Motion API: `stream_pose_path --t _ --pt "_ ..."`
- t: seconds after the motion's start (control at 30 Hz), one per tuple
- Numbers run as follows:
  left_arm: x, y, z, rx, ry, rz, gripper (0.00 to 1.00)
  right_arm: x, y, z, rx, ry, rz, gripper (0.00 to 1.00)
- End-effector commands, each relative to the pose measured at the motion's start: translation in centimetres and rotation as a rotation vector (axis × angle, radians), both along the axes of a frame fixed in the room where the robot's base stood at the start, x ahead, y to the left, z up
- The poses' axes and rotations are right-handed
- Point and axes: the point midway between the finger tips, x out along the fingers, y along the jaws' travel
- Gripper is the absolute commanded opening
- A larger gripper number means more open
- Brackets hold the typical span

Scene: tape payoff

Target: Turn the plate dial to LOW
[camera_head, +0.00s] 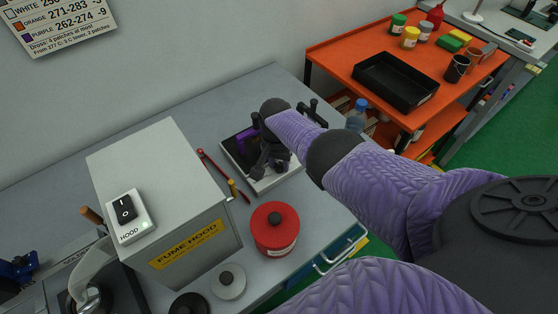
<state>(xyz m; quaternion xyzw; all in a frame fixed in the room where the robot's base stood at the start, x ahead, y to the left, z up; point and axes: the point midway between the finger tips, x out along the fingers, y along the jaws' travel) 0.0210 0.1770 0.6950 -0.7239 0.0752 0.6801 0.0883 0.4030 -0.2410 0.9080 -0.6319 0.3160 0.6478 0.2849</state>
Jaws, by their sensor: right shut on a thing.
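A low white-edged unit with a dark top, which looks like the plate (282,184), sits on the grey bench in the middle of the head view. My right arm comes in from the right, and its black gripper (268,163) points down over the unit's front part. The jaws are shut at the plate, where the dial appears to be between them. The dial itself and its LOW mark are hidden by the gripper, so its setting cannot be read. A purple part (246,138) shows just behind the gripper. My left gripper is out of view.
A grey fume hood (165,190) with a switch (126,208) stands left of the plate. Red-handled pliers (218,170) lie between them. A red lidded tin (275,229) stands in front. An orange table (340,52) with a black tray (395,82) is at right.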

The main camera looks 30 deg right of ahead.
Motion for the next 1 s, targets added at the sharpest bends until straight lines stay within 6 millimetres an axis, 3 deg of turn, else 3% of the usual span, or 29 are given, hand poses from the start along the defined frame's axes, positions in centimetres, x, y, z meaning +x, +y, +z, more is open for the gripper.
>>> stream_pose_path --t 0.57,0.6,0.73,1.0 --pt "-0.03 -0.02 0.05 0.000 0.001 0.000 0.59 0.22 -0.13 0.22 -0.003 -0.008 -0.026 0.00" --pt "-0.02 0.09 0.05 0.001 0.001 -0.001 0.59 0.22 -0.13 0.22 -0.003 -0.008 -0.026 0.45" --pt "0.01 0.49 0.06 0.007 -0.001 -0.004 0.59 0.16 -0.10 0.16 -0.002 -0.006 -0.026 0.72" --pt "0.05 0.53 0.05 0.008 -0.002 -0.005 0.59 0.09 -0.04 0.08 -0.001 -0.003 -0.026 0.72"
